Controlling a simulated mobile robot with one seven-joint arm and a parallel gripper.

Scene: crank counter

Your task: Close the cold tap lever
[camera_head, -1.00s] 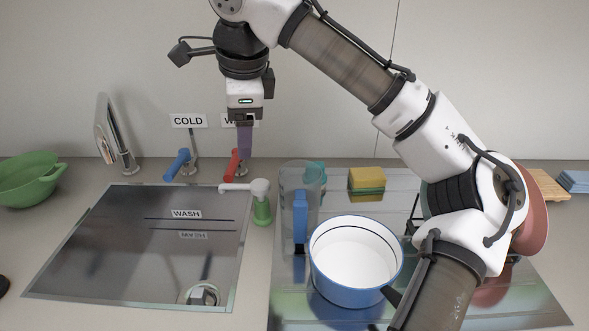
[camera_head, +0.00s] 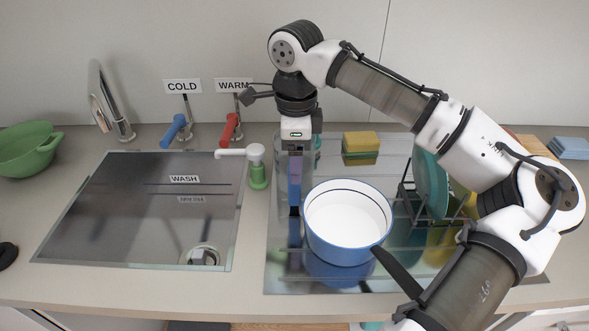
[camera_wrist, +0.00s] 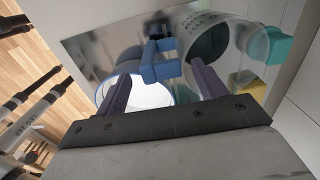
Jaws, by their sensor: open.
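The cold tap has a blue lever (camera_head: 174,130) below the COLD sign (camera_head: 182,86), behind the sink. The lever slants down toward the lower left. A red lever (camera_head: 230,129) sits to its right below the WARM sign (camera_head: 233,85). My gripper (camera_head: 294,178) points down over the drainboard, right of both levers and apart from them. In the wrist view my gripper (camera_wrist: 162,82) shows two separated dark fingers, open, with a blue handle (camera_wrist: 160,62) of a clear jug visible between and beyond them. The cold lever is not in the wrist view.
The steel sink (camera_head: 135,220) lies at left with a green colander (camera_head: 28,148) beside it. A white-topped green dispenser (camera_head: 257,168) stands between sink and drainboard.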

